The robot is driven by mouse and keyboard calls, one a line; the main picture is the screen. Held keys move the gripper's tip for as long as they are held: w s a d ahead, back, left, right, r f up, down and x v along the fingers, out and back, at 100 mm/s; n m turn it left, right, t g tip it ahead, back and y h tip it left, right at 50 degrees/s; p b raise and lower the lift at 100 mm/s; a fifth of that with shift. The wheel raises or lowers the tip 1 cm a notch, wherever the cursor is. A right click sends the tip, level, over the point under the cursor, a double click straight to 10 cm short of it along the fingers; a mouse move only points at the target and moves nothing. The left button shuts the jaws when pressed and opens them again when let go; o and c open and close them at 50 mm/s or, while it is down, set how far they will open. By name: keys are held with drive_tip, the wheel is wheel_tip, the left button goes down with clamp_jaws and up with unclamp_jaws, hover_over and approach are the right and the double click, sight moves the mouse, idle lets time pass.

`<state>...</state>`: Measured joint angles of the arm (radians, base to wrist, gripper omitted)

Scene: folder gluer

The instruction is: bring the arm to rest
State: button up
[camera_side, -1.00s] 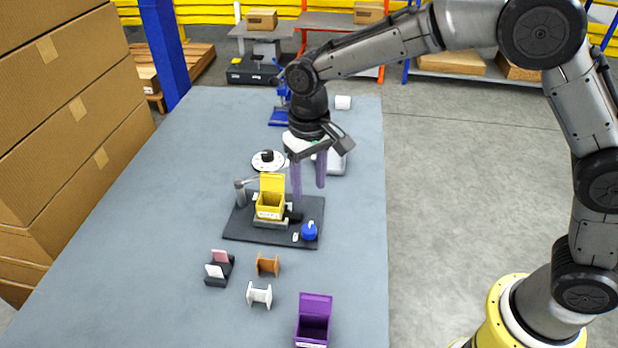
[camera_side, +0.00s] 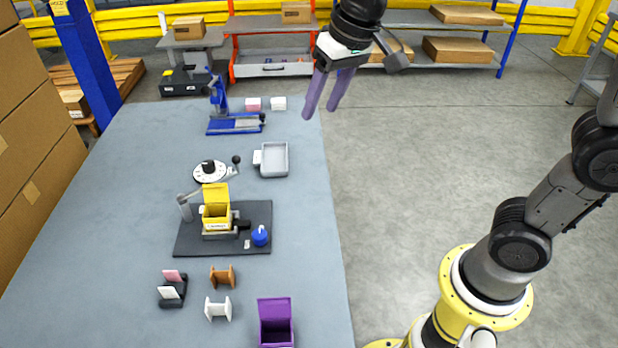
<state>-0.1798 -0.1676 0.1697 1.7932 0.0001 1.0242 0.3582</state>
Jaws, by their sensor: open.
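My gripper (camera_side: 320,112) is at the top centre of the side view, raised above the table's far right edge. Its two purple fingers point down and are apart, with nothing between them. The grey table (camera_side: 130,200) lies below and to the left of it. My gripper touches nothing that I can see. The upper part of my arm runs out of the picture at the top.
A yellow open-lidded box (camera_side: 216,212) sits in a fixture on a black plate (camera_side: 190,245). A grey tray (camera_side: 274,160), blue press (camera_side: 222,122), white dial (camera_side: 209,172), spools (camera_side: 222,275) and purple box (camera_side: 276,325) stand on the table.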

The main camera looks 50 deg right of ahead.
drive_tip(key=s+d+r+t, duration=0.2)
drive_tip(key=s+d, duration=0.3)
drive_tip(key=s, duration=0.6)
drive_tip(key=s+d+f+n, duration=0.1)
drive_tip(key=s+f+n, duration=0.1)
drive_tip(key=s+f, duration=0.5)
drive_tip(key=shift+s+d+h, duration=0.2)
drive_tip(key=shift+s+h, duration=0.1)
drive_tip(key=shift+s, duration=0.1)
